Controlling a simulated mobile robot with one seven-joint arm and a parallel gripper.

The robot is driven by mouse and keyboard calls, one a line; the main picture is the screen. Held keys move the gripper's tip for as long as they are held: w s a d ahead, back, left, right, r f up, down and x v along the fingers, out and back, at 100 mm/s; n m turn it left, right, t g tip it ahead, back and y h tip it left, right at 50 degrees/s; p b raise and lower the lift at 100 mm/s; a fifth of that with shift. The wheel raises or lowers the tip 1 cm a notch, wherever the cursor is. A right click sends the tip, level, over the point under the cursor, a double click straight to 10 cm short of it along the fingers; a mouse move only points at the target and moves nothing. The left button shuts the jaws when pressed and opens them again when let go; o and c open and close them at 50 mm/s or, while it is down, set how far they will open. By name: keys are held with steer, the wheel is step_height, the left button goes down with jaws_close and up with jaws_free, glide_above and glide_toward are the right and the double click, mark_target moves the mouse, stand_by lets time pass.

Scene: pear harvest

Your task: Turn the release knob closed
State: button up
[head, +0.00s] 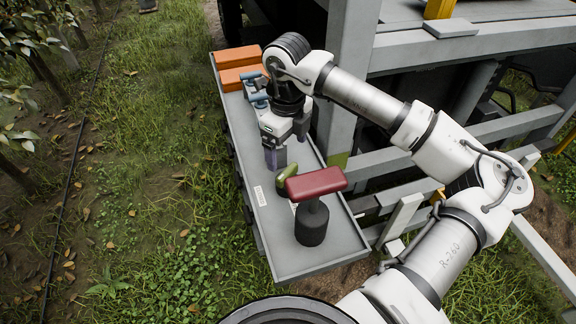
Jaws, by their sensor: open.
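A red bar-shaped handle (316,182) sits on a dark round post at the near end of a grey tray (298,262). It looks like a knob, but no label shows that it is the release knob. A rounded green piece (287,179) stands just left of it, partly hidden behind the red bar. My gripper (276,158) points down over the tray, just behind the green piece, with its jaws open. I cannot tell whether a fingertip touches the green piece or the tray.
Two orange blocks (237,56) lie at the tray's far end. Blue-topped pieces (256,88) stand beside my wrist. A grey metal frame (348,90) rises close along the tray's right side. Grass (150,130) lies open to the left.

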mark_target(288, 170)
step_height(288, 170, down, 8)
steer(key=shift+f+p, duration=0.25)
steer(key=shift+p, duration=0.6)
steer(key=c, duration=1)
